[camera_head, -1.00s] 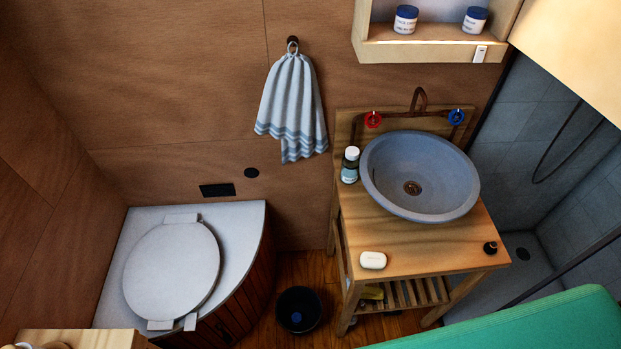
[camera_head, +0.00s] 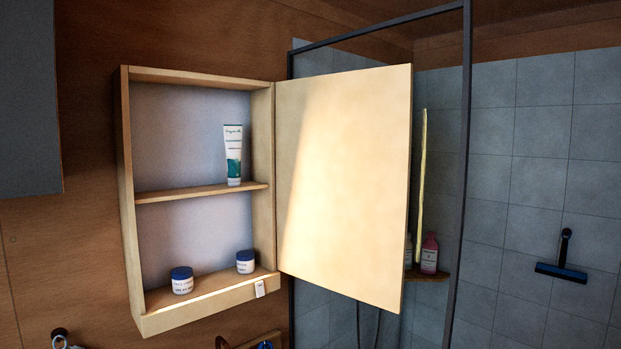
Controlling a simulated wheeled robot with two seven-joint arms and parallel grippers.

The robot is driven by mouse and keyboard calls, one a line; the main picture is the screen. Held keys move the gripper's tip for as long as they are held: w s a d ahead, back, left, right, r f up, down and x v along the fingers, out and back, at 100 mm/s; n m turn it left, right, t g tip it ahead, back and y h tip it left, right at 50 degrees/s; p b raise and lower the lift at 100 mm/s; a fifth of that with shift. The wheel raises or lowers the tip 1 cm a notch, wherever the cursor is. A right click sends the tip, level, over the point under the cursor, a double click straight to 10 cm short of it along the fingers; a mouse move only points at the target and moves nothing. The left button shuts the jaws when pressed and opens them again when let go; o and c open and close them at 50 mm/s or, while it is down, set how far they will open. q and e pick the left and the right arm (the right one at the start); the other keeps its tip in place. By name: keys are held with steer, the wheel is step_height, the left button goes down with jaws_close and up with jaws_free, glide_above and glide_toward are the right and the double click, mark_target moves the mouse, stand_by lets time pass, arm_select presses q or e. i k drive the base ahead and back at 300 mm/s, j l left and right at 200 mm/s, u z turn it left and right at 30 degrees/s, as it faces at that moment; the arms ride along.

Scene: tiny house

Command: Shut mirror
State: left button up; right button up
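The mirror cabinet (camera_head: 128,200) hangs on the wooden wall, left of the middle of the head view. Its door (camera_head: 345,185), hinged on the right side of the cabinet, stands wide open and swung out to the right. The pale wooden inner face of the door shows; the mirror side is hidden from here. Inside, a white and green tube (camera_head: 233,155) stands on the middle shelf. Two white jars with blue lids (camera_head: 181,280) (camera_head: 245,262) stand on the bottom. Neither of my grippers is in view.
A dark-framed shower (camera_head: 463,150) with grey tiles is behind and right of the door. A pink bottle (camera_head: 429,253) stands on a small shower shelf, and a dark squeegee (camera_head: 562,268) hangs on the tiles. A grey panel (camera_head: 28,100) is at the left edge.

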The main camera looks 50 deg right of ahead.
mark_target(343, 138)
steer(key=k+l+u, duration=0.1)
steer(key=l, duration=0.35)
steer(key=k+l+u, duration=0.1)
steer(key=k+l, duration=0.15)
steer(key=l, duration=0.2)
steer(key=k+l+u, duration=0.1)
steer(key=l, duration=0.35)
steer(key=k+l+u, duration=0.15)
steer(key=k+l, duration=0.15)
steer(key=l+u, duration=0.15)
steer(key=l, duration=0.4)
steer(key=l+u, duration=0.15)
steer(key=l, duration=0.4)
steer(key=k+l+u, duration=0.15)
steer(key=l, duration=0.4)
steer(key=l+u, duration=0.15)
steer(key=l, duration=0.4)
steer(key=k+l+u, duration=0.15)
steer(key=l, duration=0.95)
steer(key=k+l+u, duration=0.1)
steer(key=l, duration=0.45)
steer(key=i+j+z, duration=0.15)
steer(key=j, duration=0.5)
steer(key=j+z, duration=0.1)
steer(key=j, duration=0.55)
